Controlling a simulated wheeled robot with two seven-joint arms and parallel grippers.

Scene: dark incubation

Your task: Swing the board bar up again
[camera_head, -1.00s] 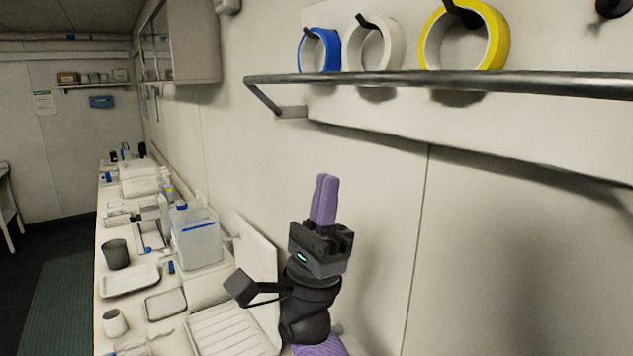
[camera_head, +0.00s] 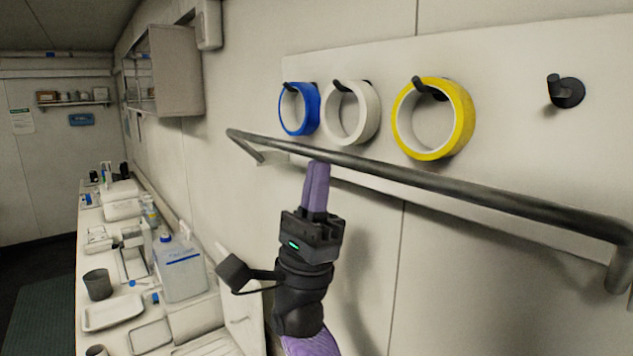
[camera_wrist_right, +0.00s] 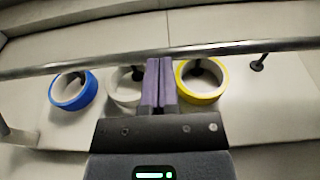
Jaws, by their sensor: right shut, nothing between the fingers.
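The board bar (camera_head: 440,184) is a grey metal rail that runs in front of the wall board (camera_head: 520,105), below the tape rolls in the head view. Its left end bends back toward the wall, and its right end bends down near the picture edge. My right gripper (camera_head: 317,165) points up with its purple fingers shut and empty. The fingertips appear just under the bar; I cannot tell whether they touch it. In the right wrist view the bar (camera_wrist_right: 230,47) crosses just beyond the fingertips (camera_wrist_right: 158,62). My left gripper is out of view.
Blue (camera_head: 309,108), white (camera_head: 372,112) and yellow (camera_head: 461,120) tape rolls hang on board pegs. An empty peg (camera_head: 567,91) is at right. A cluttered bench (camera_head: 100,335) lies at left, with a wall cabinet (camera_head: 175,70) above. The wall below the bar is clear.

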